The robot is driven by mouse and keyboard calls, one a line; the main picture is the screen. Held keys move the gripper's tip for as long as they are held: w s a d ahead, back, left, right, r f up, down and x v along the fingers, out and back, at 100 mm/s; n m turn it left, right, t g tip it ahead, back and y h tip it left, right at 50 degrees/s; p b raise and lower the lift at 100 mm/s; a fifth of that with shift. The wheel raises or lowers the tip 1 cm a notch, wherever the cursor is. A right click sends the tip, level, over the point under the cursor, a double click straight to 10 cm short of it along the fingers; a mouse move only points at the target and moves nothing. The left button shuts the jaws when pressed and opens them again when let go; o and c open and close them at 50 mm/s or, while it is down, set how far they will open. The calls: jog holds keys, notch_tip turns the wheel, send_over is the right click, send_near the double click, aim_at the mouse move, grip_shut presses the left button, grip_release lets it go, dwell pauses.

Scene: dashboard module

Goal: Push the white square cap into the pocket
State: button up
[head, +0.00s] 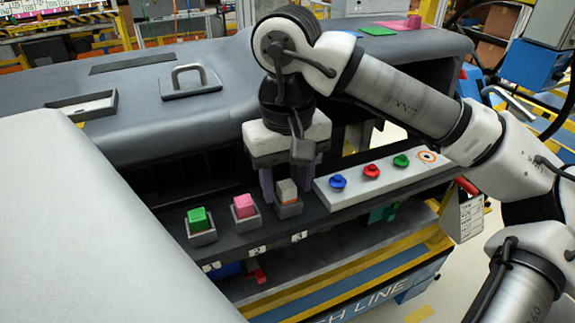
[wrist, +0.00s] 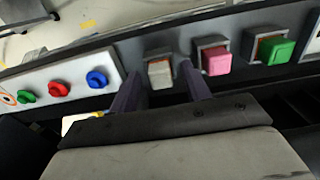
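The white square cap (head: 287,188) stands in the grey pocket (head: 289,209), the rightmost of the row in the head view. It sticks up above the rim, with an orange band showing low on its side. In the wrist view the cap (wrist: 160,73) appears between my fingers, inside the pocket's frame (wrist: 158,56). My gripper (head: 285,186) points down over the cap, its two purple fingers spread to either side of it with gaps. In the wrist view my gripper (wrist: 160,90) is also open. Whether a finger touches the pocket I cannot tell.
A pink cap (head: 244,205) and a green cap (head: 197,216) stand in pockets to the left. A white panel with blue (head: 338,182), red (head: 371,171) and green (head: 401,160) knobs lies to the right. The grey dashboard (head: 140,120) rises behind the shelf.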

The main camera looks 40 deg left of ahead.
aim_at(287, 187)
notch_tip(287, 187, up, 14)
jog(key=shift+p, duration=0.35)
dwell(0.4)
jog(key=shift+s+f, duration=0.1)
jog(key=shift+f, duration=0.05)
dwell(0.4)
